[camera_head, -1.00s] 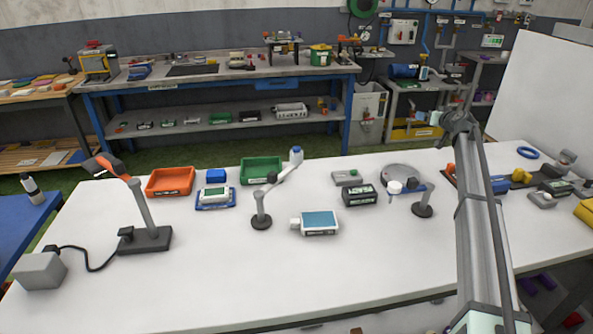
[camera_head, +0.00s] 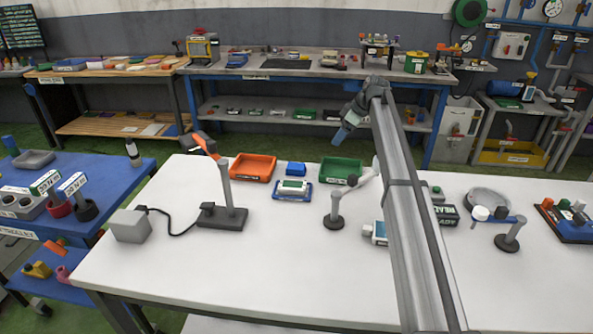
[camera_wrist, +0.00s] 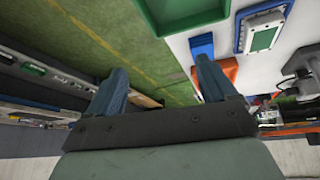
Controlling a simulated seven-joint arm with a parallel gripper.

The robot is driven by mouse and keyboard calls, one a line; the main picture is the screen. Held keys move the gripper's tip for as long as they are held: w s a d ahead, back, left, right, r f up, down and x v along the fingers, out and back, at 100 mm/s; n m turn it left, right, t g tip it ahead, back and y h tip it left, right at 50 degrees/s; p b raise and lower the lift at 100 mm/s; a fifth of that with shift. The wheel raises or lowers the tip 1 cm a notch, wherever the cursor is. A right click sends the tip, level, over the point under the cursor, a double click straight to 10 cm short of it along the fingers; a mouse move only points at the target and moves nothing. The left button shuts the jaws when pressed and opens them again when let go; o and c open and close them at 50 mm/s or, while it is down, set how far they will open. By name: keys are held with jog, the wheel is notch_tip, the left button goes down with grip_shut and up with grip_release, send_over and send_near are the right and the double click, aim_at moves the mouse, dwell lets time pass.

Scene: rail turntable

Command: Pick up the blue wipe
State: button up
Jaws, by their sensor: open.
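A small blue block (camera_head: 296,169), the likeliest blue wipe, lies on the white table between the orange and green trays. It also shows in the wrist view (camera_wrist: 202,46), beyond the right finger. I cannot tell its material. My gripper (camera_head: 343,133) is open and empty, high near the table's far edge. It is right of the blue block and apart from it. In the wrist view my two blue-grey fingers (camera_wrist: 160,82) are spread wide, with green floor between them.
An orange tray (camera_head: 253,158) and a green tray (camera_head: 341,162) flank the blue block. A white device on a blue base (camera_head: 292,188) lies just in front. A small jointed stand (camera_head: 334,221) rises nearby. The table's front left is clear.

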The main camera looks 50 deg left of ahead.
jog(key=s+a+n+g+h, duration=0.1)
jog(key=s+a+n+h, duration=0.2)
jog(key=s, duration=0.6)
jog(key=y, duration=0.1)
send_over(296, 166)
jog(key=w+d, duration=0.2)
jog(key=w, duration=0.1)
jog(key=f, duration=0.7)
jog(key=shift+s+f, duration=0.15)
jog(key=shift+s, duration=0.05)
jog(key=shift+s+x, duration=0.2)
jog(key=shift+x, duration=1.1)
jog(key=shift+s+x, duration=0.2)
jog(key=shift+x, duration=1.05)
jog(key=shift+a, duration=0.1)
jog(key=shift+c, duration=0.5)
jog(key=c, duration=1)
notch_tip(296, 166, up, 10)
jog(key=shift+r, duration=0.15)
